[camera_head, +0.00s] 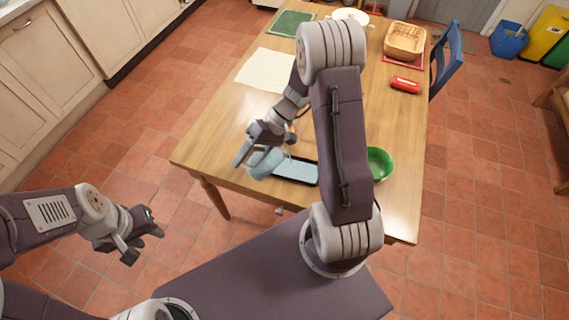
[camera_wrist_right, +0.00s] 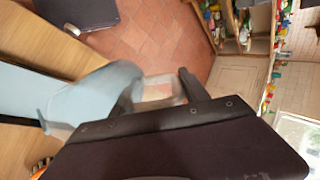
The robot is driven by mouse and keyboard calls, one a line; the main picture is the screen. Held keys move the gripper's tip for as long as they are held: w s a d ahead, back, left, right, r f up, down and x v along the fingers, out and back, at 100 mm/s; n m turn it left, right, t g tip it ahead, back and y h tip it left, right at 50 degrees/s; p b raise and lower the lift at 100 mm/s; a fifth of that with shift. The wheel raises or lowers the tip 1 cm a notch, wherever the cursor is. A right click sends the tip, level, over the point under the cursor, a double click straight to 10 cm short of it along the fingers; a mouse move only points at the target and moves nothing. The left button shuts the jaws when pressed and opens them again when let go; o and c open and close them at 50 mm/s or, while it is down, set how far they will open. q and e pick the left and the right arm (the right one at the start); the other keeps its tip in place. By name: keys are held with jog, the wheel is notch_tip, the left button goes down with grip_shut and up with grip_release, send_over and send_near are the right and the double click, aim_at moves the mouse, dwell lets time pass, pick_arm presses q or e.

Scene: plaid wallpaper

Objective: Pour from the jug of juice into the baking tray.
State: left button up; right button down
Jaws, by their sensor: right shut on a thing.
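The pale blue jug (camera_head: 262,163) is held above the near left part of the table. It looks tilted, and it overlaps the left end of the baking tray in the head view. My right gripper (camera_head: 258,143) is shut on the jug's handle; the jug also fills the left of the right wrist view (camera_wrist_right: 80,95). The baking tray (camera_head: 318,183) is dark-rimmed with a pale blue-grey inside and lies flat on the table. Its left end is hidden by the jug. I cannot see a stream of juice. My left gripper (camera_head: 140,246) is open and empty, off the table at the left.
A green bowl (camera_head: 380,163) stands right of the tray, partly behind my right arm. A cream mat (camera_head: 262,70), a green mat (camera_head: 287,23), a white plate (camera_head: 349,16), a basket (camera_head: 405,42) and a red object (camera_head: 405,85) lie farther back. A blue chair (camera_head: 446,60) stands at the right.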

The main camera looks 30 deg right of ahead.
jog(key=shift+d, duration=0.15)
jog(key=shift+f, duration=0.1)
dwell(0.4)
jog(key=shift+b, duration=0.3)
